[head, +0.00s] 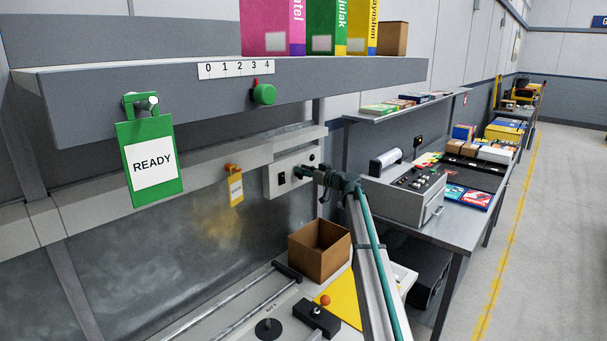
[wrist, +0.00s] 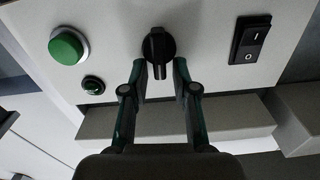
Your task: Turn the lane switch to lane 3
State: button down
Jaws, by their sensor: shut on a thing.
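A black rotary knob with a ridge handle (wrist: 158,45) sits on the light control box (head: 276,184), between a green button and a rocker switch; I take it for the lane switch. Its ridge points nearly straight down in the wrist view, and no lane numbers are readable around it there. My gripper (wrist: 159,72) has one finger on each side of the knob's lower ridge and is shut on it. In the head view my gripper (head: 308,173) is at the box's right part and hides the knob.
A cardboard box (head: 320,250) stands below.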

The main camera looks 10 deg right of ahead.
jog(key=m+b, duration=0.2)
jog(key=shift+d+f+b, duration=0.15)
jog(key=shift+f+b, duration=0.05)
jog(key=shift+b, duration=0.1)
jog(key=shift+s+f, duration=0.1)
jog(key=shift+f, duration=0.1)
dwell(0.9)
jog(key=c, duration=1.2)
grip_release()
jog(key=shift+c, duration=0.2)
jog(key=shift+o, duration=0.2)
jog(key=shift+r, duration=0.25)
jog(key=v, duration=1.1)
jog(key=shift+s+d, duration=0.2)
jog(key=shift+s, duration=0.05)
jog(key=shift+f, duration=0.1)
